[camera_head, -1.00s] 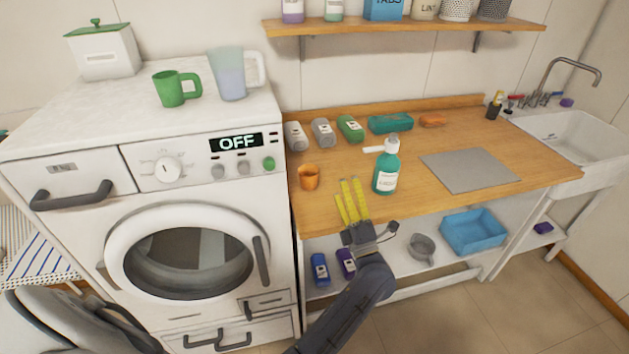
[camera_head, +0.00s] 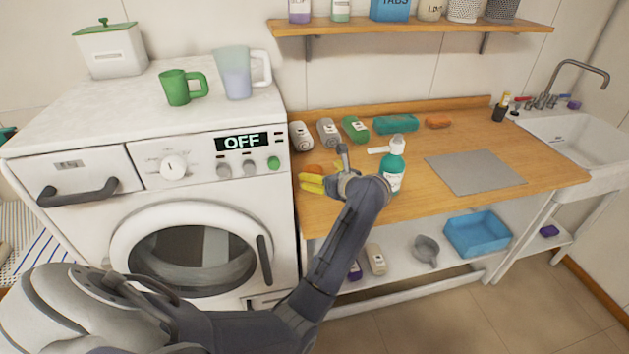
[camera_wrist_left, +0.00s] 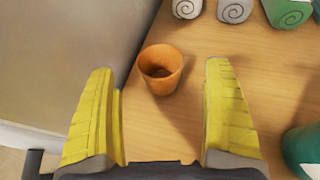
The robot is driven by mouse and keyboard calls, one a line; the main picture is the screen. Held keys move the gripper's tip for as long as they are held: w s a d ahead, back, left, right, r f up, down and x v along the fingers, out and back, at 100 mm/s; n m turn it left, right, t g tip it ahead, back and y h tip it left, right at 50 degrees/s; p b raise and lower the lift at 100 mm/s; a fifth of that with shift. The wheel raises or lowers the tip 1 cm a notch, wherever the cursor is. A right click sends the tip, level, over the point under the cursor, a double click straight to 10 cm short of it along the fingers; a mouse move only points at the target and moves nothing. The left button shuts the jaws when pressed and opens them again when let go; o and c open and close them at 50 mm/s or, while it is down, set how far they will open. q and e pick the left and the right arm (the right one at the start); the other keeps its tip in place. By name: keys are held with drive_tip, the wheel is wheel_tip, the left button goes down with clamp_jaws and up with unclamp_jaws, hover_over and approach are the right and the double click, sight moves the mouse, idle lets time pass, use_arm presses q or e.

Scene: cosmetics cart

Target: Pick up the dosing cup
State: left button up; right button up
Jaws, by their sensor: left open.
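The dosing cup, a small orange cup (camera_wrist_left: 161,82), stands upright on the wooden worktop (camera_head: 520,155) near the washing machine. In the head view the cup (camera_head: 311,169) is partly hidden behind my left gripper (camera_head: 309,184). My left gripper, with yellow fingers, is open and low over the worktop, pointing left in the head view. In the left wrist view the cup shows between and just beyond the spread fingertips (camera_wrist_left: 160,68), apart from both fingers. My right gripper is not in view.
A teal pump bottle (camera_head: 393,174) stands close to my left wrist. The washing machine (camera_head: 190,205) rises at the left edge of the worktop. A grey mat (camera_head: 475,172) lies to the right.

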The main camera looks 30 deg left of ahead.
sight(309, 169)
use_arm(q)
drive_tip(key=shift+x, duration=2.9)
drive_tip(key=shift+c, duration=0.5)
drive_tip(key=c, duration=1)
